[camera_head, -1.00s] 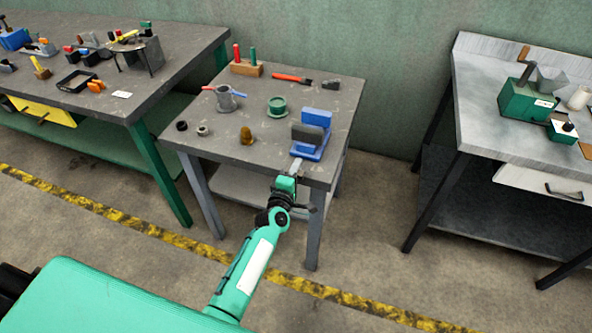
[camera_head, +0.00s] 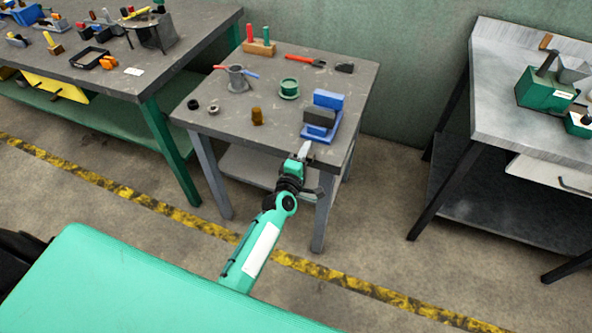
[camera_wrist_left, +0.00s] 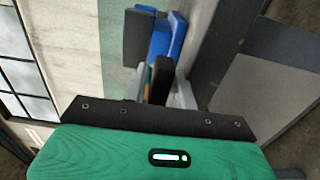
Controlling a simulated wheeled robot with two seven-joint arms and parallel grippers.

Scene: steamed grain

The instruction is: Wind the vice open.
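The blue vice (camera_head: 331,101) sits at the front right corner of the small grey table, with a dark grey jaw block (camera_head: 318,117) on its near side. It also shows in the left wrist view (camera_wrist_left: 172,42). My left gripper (camera_head: 304,150) is at the table's front edge, just in front of the vice. In the left wrist view its two pale fingers (camera_wrist_left: 162,90) stand apart, with a dark upright bar (camera_wrist_left: 161,78) between them. I cannot tell whether the fingers touch it. My right gripper is not in view.
The small table (camera_head: 220,122) also holds a green spool (camera_head: 289,88), a grey pot (camera_head: 237,78), a brown piece (camera_head: 257,116) and a red-handled tool (camera_head: 304,60). A long workbench (camera_head: 190,50) stands left, another bench (camera_head: 500,110) right. Floor shows between them.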

